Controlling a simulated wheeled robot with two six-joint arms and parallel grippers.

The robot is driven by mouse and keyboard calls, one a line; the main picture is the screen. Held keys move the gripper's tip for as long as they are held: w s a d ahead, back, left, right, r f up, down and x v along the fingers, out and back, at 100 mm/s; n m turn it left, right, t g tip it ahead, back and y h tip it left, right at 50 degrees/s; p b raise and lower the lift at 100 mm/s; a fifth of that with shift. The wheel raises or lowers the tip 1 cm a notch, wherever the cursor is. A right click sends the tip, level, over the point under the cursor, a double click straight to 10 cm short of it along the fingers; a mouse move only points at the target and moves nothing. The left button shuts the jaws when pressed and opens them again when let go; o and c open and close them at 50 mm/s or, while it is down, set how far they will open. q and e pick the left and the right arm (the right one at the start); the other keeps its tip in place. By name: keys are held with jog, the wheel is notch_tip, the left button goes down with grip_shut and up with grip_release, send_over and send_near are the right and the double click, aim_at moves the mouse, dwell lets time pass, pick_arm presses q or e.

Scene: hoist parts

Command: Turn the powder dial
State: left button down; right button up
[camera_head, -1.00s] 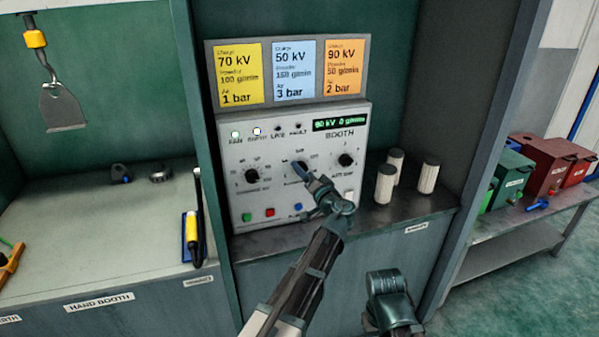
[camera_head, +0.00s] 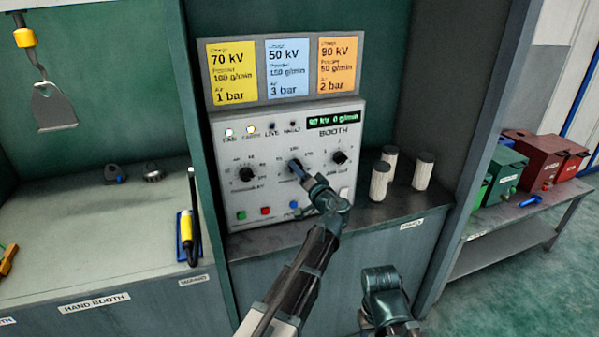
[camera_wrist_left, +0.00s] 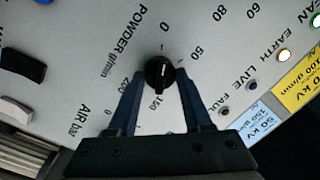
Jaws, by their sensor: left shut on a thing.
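The powder dial (camera_head: 294,165) is the black middle knob of three on the grey booth panel (camera_head: 219,152). In the left wrist view the dial (camera_wrist_left: 160,72) has a white line on its face, with the POWDER g/min lettering beside it. My left gripper (camera_head: 303,174) reaches the panel from below right. Its two blue fingers (camera_wrist_left: 158,82) stand on either side of the dial, shut on it. The fingers partly cover the scale numbers.
A second knob (camera_head: 246,174) is left of the dial and a third (camera_head: 339,157) is right. The display (camera_head: 333,120) shows a kV value and 0 g/min. Yellow, blue and orange setting cards are above. White cylinders (camera_head: 380,180) stand right of the panel.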

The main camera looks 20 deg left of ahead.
pick_arm(q)
jog(key=m+t+b, duration=0.1)
jog(key=m+b, duration=0.1)
jog(key=m, duration=0.9)
jog(key=shift+f, duration=0.2)
jog(key=shift+s+m, duration=0.1)
jog(key=shift+m, duration=0.4)
jog(key=shift+c, duration=1.6)
grip_release()
